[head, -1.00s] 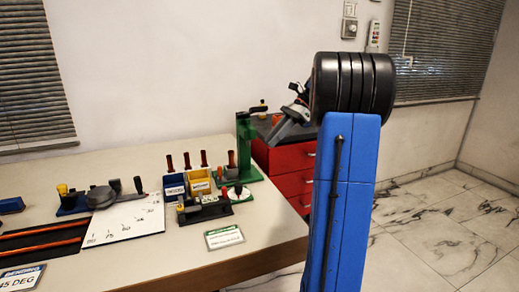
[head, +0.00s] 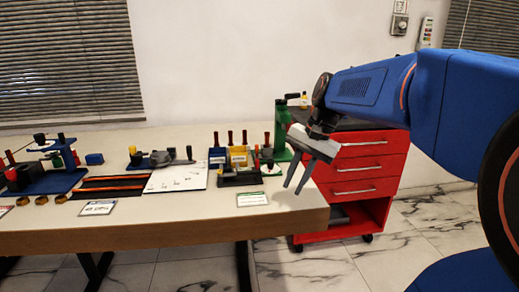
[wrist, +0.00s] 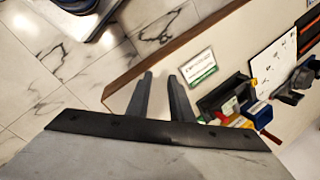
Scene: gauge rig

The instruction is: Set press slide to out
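A green press-like stand (head: 283,128) with a dark lever on top stands at the table's back right corner. I cannot tell where its slide sits; my gripper and the small parts near it crowd that area. My gripper (head: 293,190) points down in front of the table's right end, left of the red cabinet. It is open and empty, with two grey fingers apart. The wrist view also shows the open gripper (wrist: 160,80), with the table edge beyond it.
A dark block tray (head: 240,177), yellow bin (head: 238,155) and white label card (head: 252,199) lie left of my gripper. A white dial plate (head: 178,177) and blue fixture (head: 50,180) are farther left. The red drawer cabinet (head: 365,175) stands right of the table.

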